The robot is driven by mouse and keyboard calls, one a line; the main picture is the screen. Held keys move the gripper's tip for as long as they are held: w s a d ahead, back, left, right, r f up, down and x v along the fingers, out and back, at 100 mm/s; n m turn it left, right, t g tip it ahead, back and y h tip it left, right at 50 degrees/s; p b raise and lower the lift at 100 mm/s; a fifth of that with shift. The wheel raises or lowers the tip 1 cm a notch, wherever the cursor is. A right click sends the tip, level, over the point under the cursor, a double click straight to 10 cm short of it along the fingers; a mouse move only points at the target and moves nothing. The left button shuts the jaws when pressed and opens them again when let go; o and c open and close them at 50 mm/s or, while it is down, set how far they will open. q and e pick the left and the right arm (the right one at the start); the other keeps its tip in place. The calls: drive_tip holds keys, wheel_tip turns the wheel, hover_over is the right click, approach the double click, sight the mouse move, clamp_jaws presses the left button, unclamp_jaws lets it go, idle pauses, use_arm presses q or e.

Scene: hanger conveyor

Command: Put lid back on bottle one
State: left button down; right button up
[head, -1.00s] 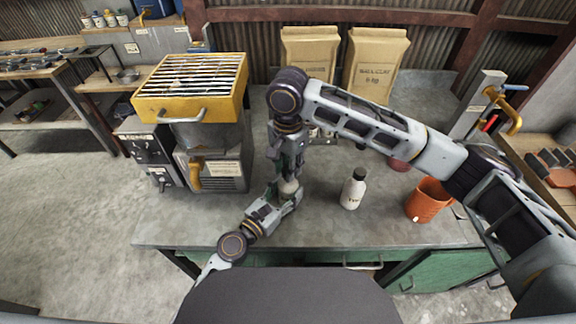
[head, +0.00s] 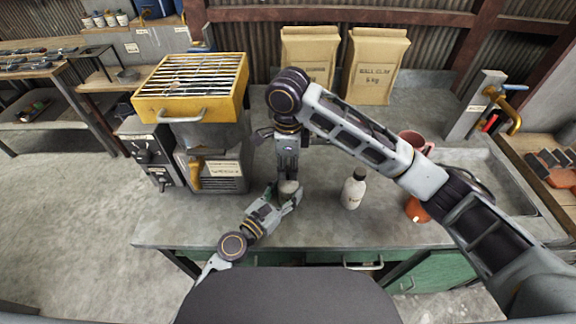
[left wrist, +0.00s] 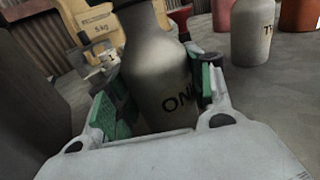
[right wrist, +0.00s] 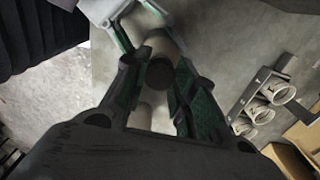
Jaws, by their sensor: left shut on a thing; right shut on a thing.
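Bottle one (head: 289,188) is pale grey and stands upright near the front of the bench. It fills the left wrist view (left wrist: 160,80), where part of its "ONE" label shows. My left gripper (head: 284,199) is shut around its body, with green pads on both sides (left wrist: 160,92). My right gripper (head: 288,176) points down from directly above the bottle. In the right wrist view it is shut on a dark round lid (right wrist: 160,75), over the bottle's pale shoulder (right wrist: 160,43). Whether the lid touches the neck I cannot tell.
A second white bottle with a dark cap (head: 354,190) stands to the right. An orange cup (head: 416,210) is partly behind my right arm, and a reddish cup (head: 413,141) is farther back. A yellow-topped grill unit (head: 192,88) stands left. Clay bags (head: 375,65) stand behind.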

drive_tip(key=shift+m, duration=0.4)
drive_tip(key=o, duration=0.7)
drive_tip(key=shift+r, duration=2.25)
drive_tip(key=shift+c, duration=0.4)
